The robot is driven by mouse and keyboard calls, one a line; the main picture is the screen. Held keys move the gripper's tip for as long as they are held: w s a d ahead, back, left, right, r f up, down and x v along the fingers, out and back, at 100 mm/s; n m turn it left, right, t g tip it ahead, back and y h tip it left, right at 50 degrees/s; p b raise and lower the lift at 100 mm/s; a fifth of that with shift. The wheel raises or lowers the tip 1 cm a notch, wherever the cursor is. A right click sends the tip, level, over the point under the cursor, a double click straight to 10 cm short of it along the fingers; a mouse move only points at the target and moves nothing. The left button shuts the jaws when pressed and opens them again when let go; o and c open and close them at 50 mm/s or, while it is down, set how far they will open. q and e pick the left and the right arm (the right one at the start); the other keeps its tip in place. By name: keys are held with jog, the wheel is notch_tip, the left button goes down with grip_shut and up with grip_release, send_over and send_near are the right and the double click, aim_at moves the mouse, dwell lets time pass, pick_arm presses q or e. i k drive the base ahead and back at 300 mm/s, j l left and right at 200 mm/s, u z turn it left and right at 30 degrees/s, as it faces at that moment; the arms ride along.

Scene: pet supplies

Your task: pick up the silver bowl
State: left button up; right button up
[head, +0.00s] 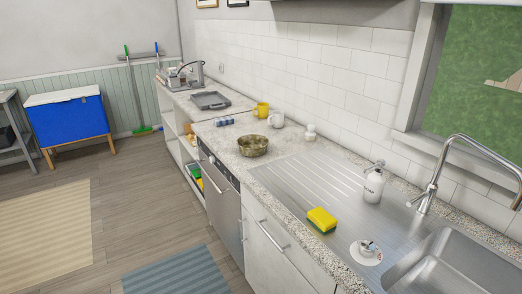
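A round metal bowl (253,147) stands upright on the speckled counter, just left of the ridged steel drainboard. It looks brownish-gold more than plain silver, with a dark patterned inside, and I see no other bowl. Its contents, if any, are too small to tell. Neither of my grippers is in the head view.
Behind the bowl stand a yellow mug (262,110), a white mug (277,118) and a small white jar (310,132). A yellow sponge (321,220), soap bottle (373,185) and sink (465,270) lie to the right. The floor before the dishwasher (220,205) is open, with two rugs.

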aim_at(250, 145)
jog(key=i+j+z, duration=0.1)
jog(key=i+j, duration=0.7)
jog(key=i+j+z, duration=0.15)
jog(key=i+j, duration=0.55)
jog(key=j, duration=0.25)
